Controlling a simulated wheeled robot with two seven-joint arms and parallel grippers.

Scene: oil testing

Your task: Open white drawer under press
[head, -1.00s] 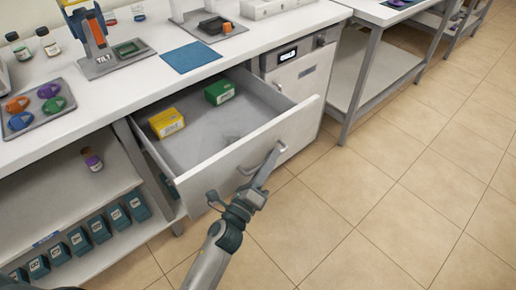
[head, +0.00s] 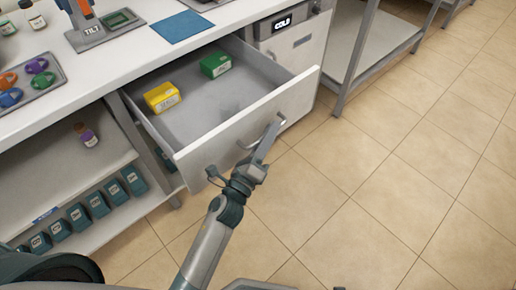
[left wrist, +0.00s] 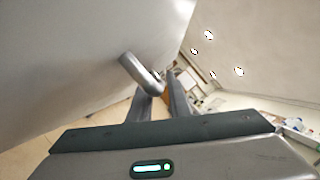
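The white drawer (head: 250,125) below the counter stands pulled well out, with its grey inside open to view. A yellow box (head: 162,98) and a green box (head: 215,65) lie in it. Its curved metal handle (head: 276,127) is on the outer front face and also shows in the left wrist view (left wrist: 138,72). My left gripper (head: 267,146) is at this handle. In the left wrist view its fingers (left wrist: 160,95) are close together with the handle's end between them. My right gripper is not in view.
A cabinet marked COLD (head: 300,50) stands right of the drawer. The counter (head: 110,70) above holds a tilt stand (head: 90,30), a blue mat (head: 182,27) and a tray of coloured items (head: 28,85). Lower shelves at left hold teal containers. The tiled floor (head: 380,180) is clear.

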